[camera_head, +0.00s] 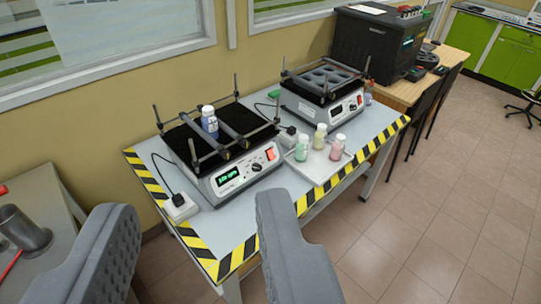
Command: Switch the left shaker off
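The left shaker (236,181) stands on the table with black and yellow striped edges. It has a lit green display (228,177), a dark knob (257,167) and a red switch (271,154) on its front panel. A bottle with blue contents and a white cap (209,122) stands on its black platform between the bars. My gripper (190,232) is open and empty in the foreground, its two grey fingers wide apart, in front of the table and apart from the shaker. Whether the switch is pressed in is too small to tell.
A second shaker (337,112) stands to the right with an empty holed platform. A white tray (320,168) with green, yellow and pink bottles sits at the table's front edge. A plug adapter (180,208) lies at the left. Floor (420,230) at right is clear.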

